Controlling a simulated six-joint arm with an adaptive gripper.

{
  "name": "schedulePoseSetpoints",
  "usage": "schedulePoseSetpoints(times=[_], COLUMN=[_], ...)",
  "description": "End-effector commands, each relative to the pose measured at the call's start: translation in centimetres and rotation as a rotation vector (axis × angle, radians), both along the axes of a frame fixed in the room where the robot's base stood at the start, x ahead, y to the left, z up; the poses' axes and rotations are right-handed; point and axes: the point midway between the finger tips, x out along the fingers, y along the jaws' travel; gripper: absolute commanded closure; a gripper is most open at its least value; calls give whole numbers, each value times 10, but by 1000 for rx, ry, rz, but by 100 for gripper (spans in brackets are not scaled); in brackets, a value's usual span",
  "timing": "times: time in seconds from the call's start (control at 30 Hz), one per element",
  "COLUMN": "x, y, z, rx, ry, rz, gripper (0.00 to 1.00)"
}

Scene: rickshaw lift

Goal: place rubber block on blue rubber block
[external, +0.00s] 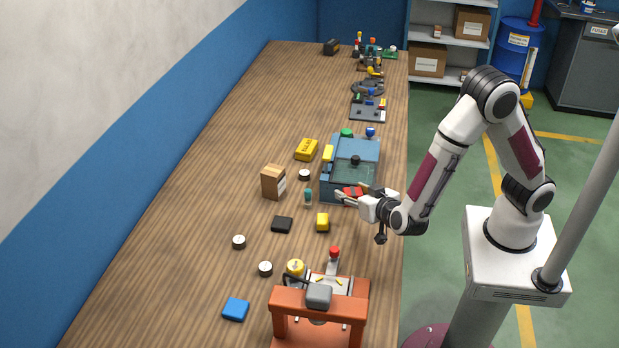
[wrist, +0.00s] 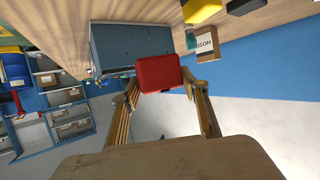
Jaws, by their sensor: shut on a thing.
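My gripper (external: 350,196) is shut on a red rubber block, holding it in the air over the front end of the blue-grey machine. The red block (wrist: 158,73) shows in the wrist view between the fingertips; in the external view it is partly covered by the fingers. A flat blue rubber block (external: 236,309) lies on the wooden table at the near left, well apart from my gripper. Its top looks bare. I cannot make it out in the wrist view.
The blue-grey machine (external: 369,150) stands near the table's right edge. An orange press frame (external: 357,304) stands right of the blue block. The table's left side is clear.

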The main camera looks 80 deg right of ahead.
Motion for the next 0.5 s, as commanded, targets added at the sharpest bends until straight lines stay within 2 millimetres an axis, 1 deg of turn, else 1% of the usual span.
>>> schedulePoseSetpoints(times=[0.07, 0.17, 0.37, 0.5], x=[2, 16, 46, 72], y=[-3, 5, 21, 37], z=[-2, 1, 9, 17], rx=[1, 4, 3, 2], ry=[3, 1, 1, 0], rz=[16, 48, 122, 188], gripper=[79, 79, 79, 79])
